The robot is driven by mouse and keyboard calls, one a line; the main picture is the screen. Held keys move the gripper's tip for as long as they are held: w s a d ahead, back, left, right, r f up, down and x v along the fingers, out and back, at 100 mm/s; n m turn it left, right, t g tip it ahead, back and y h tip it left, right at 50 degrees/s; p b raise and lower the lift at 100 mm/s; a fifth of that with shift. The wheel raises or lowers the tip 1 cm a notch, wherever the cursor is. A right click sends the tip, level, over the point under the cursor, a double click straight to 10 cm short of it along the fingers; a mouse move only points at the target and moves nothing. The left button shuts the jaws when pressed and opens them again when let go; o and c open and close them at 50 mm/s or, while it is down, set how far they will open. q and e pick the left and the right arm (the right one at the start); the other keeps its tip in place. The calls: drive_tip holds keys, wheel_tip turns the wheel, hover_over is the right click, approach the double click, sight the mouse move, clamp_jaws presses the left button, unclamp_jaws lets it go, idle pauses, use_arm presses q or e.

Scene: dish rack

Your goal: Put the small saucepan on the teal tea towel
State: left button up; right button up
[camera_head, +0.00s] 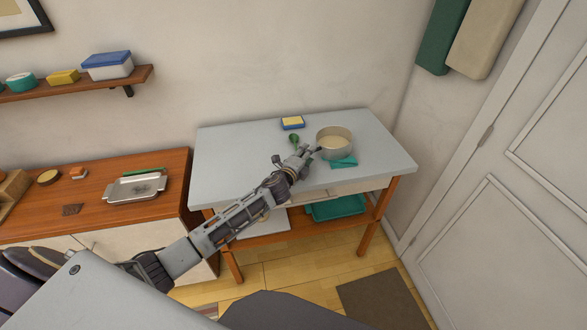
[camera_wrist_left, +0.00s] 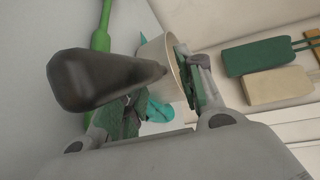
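The small saucepan (camera_head: 336,151) is a pale, upright pan with a dark handle, on the right part of the grey table. The teal tea towel (camera_head: 343,163) lies just in front of it, partly hidden; I cannot tell whether the pan rests on it. My left gripper (camera_head: 308,152) is at the handle side of the pan. In the left wrist view the dark handle (camera_wrist_left: 95,80) looms close to the camera, across my spread fingers (camera_wrist_left: 160,98). The pan body (camera_wrist_left: 156,58) and towel (camera_wrist_left: 159,109) show beyond. My right gripper is out of view.
A green utensil (camera_head: 294,138) and a blue-and-yellow sponge item (camera_head: 292,123) lie left of and behind the pan. The table's (camera_head: 232,155) left part is clear. A wooden cabinet with a metal tray (camera_head: 135,187) adjoins on the left; a wall stands behind.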

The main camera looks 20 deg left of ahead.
use_arm(q)
drive_tip(key=s+a+r+b, duration=0.1)
drive_tip(key=s+r, duration=0.1)
drive_tip(key=s, duration=0.9)
drive_tip(key=shift+s, duration=0.35)
drive_tip(key=shift+a, duration=0.1)
drive_tip(key=shift+s, duration=0.1)
idle(0.7)
